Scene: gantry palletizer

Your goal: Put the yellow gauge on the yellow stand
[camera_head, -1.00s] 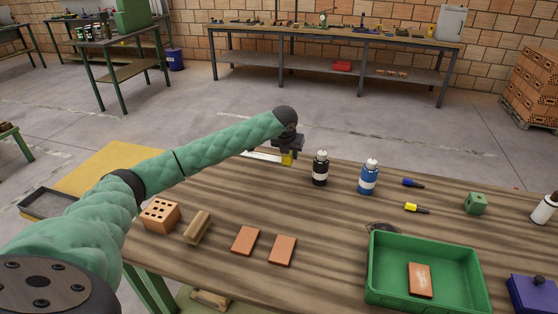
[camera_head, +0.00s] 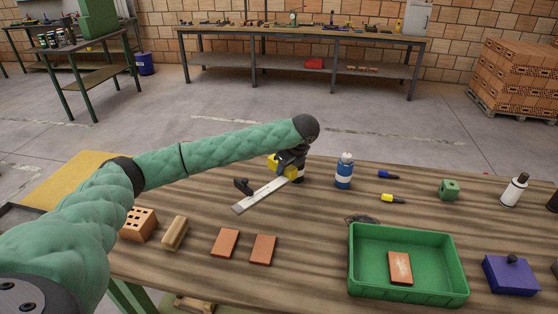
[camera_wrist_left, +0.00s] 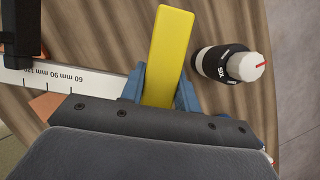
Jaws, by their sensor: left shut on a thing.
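My left gripper (camera_head: 287,165) is shut on the yellow gauge. The gauge has a yellow bar (camera_wrist_left: 168,55) between the blue fingers in the left wrist view, and a pale ruler (camera_head: 263,194) with mm marks and a black part (camera_head: 243,185) on it. The ruler points toward the near left, over the wooden table; I cannot tell how high it is. My gripper hides part of the gauge. I cannot make out a yellow stand for certain in either view. My right gripper is not in view.
A black and white bottle (camera_wrist_left: 228,62) stands close beside the gripper, with a blue bottle (camera_head: 344,172) to its right. Bricks (camera_head: 225,242) and a green tray (camera_head: 365,282) lie nearer. A yellow panel (camera_head: 62,183) is at the left. The table's middle is mostly bare.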

